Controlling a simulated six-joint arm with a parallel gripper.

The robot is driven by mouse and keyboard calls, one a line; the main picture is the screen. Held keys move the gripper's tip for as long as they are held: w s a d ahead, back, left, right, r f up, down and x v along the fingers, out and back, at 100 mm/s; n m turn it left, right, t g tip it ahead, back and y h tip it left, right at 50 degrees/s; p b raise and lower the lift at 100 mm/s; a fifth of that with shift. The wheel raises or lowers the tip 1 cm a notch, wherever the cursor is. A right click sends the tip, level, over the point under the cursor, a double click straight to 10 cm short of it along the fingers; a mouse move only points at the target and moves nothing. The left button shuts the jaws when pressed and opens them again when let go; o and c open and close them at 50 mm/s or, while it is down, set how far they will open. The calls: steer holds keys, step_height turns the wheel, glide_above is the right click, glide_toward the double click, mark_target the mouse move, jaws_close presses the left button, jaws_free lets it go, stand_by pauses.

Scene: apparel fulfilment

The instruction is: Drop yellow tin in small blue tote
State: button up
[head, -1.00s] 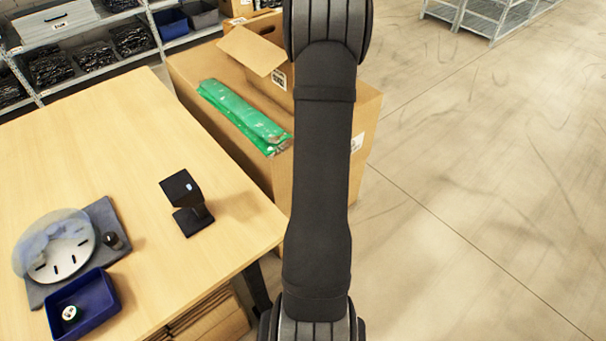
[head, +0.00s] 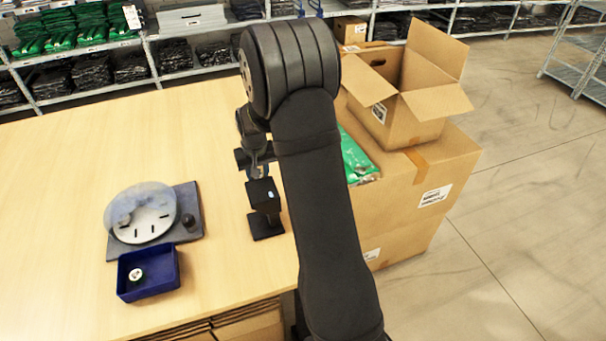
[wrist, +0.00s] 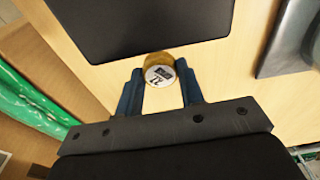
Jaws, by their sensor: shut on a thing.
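The yellow tin (wrist: 151,60) has a gold-yellow rim and a white label with dark print. It sits between the fingertips of my gripper (wrist: 161,86), which is shut on it. In the head view the wrist end of my arm is over the table's right part, by the black stand device; the tin cannot be made out there. The small blue tote (head: 165,285) stands near the table's front edge, left of my arm. A small round white-and-green item (head: 136,274) lies inside it.
A black stand device (head: 263,195) is on the table (head: 60,200) right of the tote. A round pale plate with a translucent cover (head: 150,225) sits on a grey mat (head: 193,190) behind the tote. Cardboard boxes (head: 410,185) and a green bag (head: 355,160) are at the right.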

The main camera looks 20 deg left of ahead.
steer(key=s+a+n, duration=0.3)
steer(key=s+a, duration=0.1)
steer(key=s, duration=0.7)
steer(key=s+a+r+n+g, duration=0.1)
steer(key=s+a+n, duration=0.2)
steer(key=s, duration=0.9)
steer(key=s+a+n, duration=0.3)
steer(key=s+a, duration=0.1)
steer(key=s, duration=0.7)
steer(key=shift+w+d+f, duration=0.1)
steer(key=shift+f, duration=0.95)
steer(key=shift+w+d+f, duration=0.1)
steer(key=shift+f, duration=0.9)
steer(key=o, duration=1)
steer(key=shift+o, duration=0.2)
step_height(320, 180, up, 17)
steer(key=d, duration=0.2)
steer(key=shift+r, duration=0.2)
steer(key=shift+d+f, duration=0.1)
